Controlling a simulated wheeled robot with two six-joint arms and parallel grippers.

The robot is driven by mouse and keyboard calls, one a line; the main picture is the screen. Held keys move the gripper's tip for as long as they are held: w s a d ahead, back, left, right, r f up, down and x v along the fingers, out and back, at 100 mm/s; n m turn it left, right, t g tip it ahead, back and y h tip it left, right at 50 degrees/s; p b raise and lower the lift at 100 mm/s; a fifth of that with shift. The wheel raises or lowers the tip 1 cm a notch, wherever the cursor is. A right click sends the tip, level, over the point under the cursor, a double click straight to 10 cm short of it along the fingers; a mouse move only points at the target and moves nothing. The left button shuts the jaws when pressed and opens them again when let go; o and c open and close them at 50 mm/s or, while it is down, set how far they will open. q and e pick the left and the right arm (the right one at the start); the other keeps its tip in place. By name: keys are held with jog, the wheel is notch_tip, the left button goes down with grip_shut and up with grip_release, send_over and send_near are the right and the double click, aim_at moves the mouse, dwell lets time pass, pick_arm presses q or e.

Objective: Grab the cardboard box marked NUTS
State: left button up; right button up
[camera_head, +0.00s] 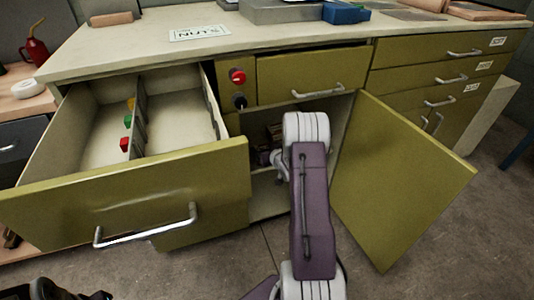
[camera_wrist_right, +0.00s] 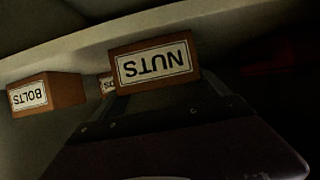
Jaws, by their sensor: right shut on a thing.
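The cardboard box marked NUTS (camera_wrist_right: 154,63) is brown with a white label, upside down in the right wrist view. My right gripper (camera_wrist_right: 152,112) is shut on it, with the box at the fingertips. In the head view my right arm reaches into the open cabinet under the counter; the gripper is mostly hidden there and the box cannot be made out. A dark part at the bottom left edge of the head view may be my left gripper; its jaws cannot be made out.
A brown box marked BOLTS (camera_wrist_right: 46,94) and another partly hidden labelled box (camera_wrist_right: 106,84) stand nearby. The cabinet door (camera_head: 400,180) hangs open right of my arm. A large drawer (camera_head: 130,190) is pulled out at left. A NUTS card (camera_head: 200,33) lies on the counter (camera_head: 120,48).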

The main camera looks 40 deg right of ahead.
notch_tip(320, 180, up, 4)
jog(key=p, duration=0.3)
jog(key=shift+r, duration=0.25)
jog(key=s+d+r+p, duration=0.6)
jog(key=s+d, duration=0.2)
jog(key=shift+s+r+p, duration=0.25)
jog(key=shift+p, duration=0.1)
